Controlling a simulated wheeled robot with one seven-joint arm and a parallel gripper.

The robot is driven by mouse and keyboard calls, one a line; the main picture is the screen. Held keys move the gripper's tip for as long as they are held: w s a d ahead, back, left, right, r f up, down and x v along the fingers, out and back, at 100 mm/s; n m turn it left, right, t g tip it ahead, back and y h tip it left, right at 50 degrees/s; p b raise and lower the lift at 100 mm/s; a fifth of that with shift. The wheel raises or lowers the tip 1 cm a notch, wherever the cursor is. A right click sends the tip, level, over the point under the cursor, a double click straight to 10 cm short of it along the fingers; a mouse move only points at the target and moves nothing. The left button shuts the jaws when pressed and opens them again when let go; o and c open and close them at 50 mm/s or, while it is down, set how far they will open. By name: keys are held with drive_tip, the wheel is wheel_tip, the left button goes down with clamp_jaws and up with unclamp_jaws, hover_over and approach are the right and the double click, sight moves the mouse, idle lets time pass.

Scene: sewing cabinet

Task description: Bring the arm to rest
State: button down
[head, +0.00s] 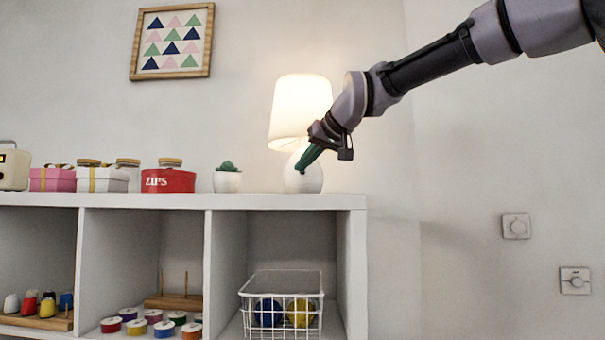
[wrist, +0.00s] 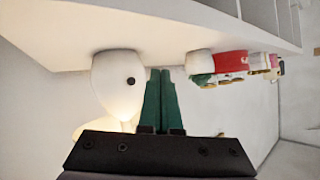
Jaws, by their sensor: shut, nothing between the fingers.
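My arm reaches in from the upper right of the head view. My gripper (head: 305,162) has green fingers and hangs in front of the lit white table lamp (head: 301,108), over the right end of the shelf top. I cannot tell whether the fingers touch the lamp base. In the wrist view my gripper (wrist: 160,76) shows its green fingers together, with nothing between them. The lamp's round base (wrist: 118,82) is just left of the fingers there.
The white cabinet (head: 180,201) carries a potted plant (head: 227,178), a red ZIPS tin (head: 168,181), jars and gift boxes. A wire basket (head: 283,305) with yarn balls, spools and thread cones sit in its compartments. Right of the cabinet is bare wall with two switches (head: 516,226).

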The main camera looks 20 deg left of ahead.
idle(0.3)
drive_tip(key=s+d+f+m+h, duration=0.1)
drive_tip(key=d+f+m+h, duration=0.2)
drive_tip(key=d, duration=1.2)
drive_tip(key=s+d+f+m+h, duration=0.1)
drive_tip(key=d+f+m+h, duration=0.15)
drive_tip(key=d+f, duration=0.75)
drive_tip(key=s+d+f+m+h, duration=0.1)
drive_tip(key=s+d+f+m, duration=0.2)
drive_tip(key=s+d, duration=0.4)
drive_tip(key=s+d+f+m+h, duration=0.1)
drive_tip(key=s+d+f+m, duration=0.2)
drive_tip(key=d, duration=0.9)
drive_tip(key=s+f, duration=0.3)
drive_tip(key=shift+s+d+g, duration=0.25)
drive_tip(key=shift+s+g, duration=0.05)
drive_tip(key=shift+s, duration=0.1)
